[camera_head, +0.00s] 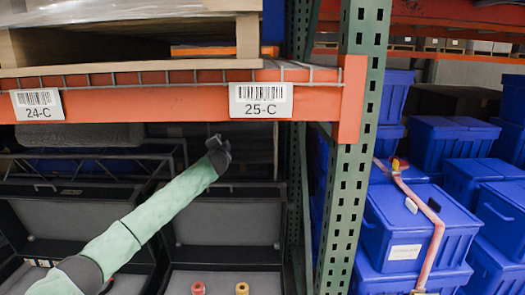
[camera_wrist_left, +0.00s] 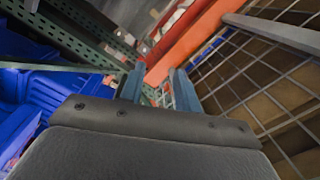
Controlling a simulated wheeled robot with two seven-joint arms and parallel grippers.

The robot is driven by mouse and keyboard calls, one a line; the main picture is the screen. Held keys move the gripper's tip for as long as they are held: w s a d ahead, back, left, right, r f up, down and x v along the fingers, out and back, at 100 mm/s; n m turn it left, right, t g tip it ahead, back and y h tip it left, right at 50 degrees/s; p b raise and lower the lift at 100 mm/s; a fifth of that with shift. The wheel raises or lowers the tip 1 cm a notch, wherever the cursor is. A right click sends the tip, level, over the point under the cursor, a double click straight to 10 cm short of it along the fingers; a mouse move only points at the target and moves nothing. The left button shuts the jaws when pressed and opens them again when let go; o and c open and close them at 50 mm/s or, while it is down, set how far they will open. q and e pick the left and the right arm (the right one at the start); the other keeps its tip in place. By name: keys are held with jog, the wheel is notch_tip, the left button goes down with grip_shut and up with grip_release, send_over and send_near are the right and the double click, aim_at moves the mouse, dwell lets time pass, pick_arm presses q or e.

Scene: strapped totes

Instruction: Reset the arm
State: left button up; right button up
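My left arm reaches up from the lower left in a pale green sleeve. My left gripper (camera_head: 218,146) is at its end, just below the orange shelf beam (camera_head: 170,102) and the 25-C label (camera_head: 261,100). In the left wrist view, the two fingers of my left gripper (camera_wrist_left: 158,82) stand apart with nothing between them. The orange beam and a wire mesh show beyond them. My right arm and gripper are not in view.
A green perforated rack post (camera_head: 348,165) stands right of the arm. Blue lidded totes (camera_head: 410,225) are stacked beyond it, one with a pinkish strap (camera_head: 436,240). Open dark cases (camera_head: 225,222) lie below.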

pick_arm(q)
jog(key=s+f+n+g+h, duration=0.1)
jog(key=s+f+n+g, duration=0.2)
jog(key=s+f, duration=1.1)
jog(key=s+d+f+n+g, duration=0.15)
jog(key=s+f+g, duration=0.25)
jog(key=s+f, duration=1)
jog(key=s+f+n+g+h, duration=0.1)
jog(key=s+f+n+g, duration=0.2)
jog(key=s+f, duration=1.1)
jog(key=s+a+f+n+g, duration=0.1)
jog(key=s+f+g, duration=0.1)
jog(key=s+f, duration=0.9)
jog(key=s+a+f+n+g, duration=0.1)
jog(key=s+a+f+g, duration=0.1)
jog(key=s+f, duration=0.95)
jog(key=s+f+g, duration=0.1)
jog(key=s+f, duration=0.5)
jog(key=s, duration=0.3)
jog(key=s+d+f+g, duration=0.1)
jog(key=s+f+g, duration=0.1)
jog(key=s+f, duration=0.5)
jog(key=shift+s, duration=1.2)
jog(key=shift+w+d, duration=0.1)
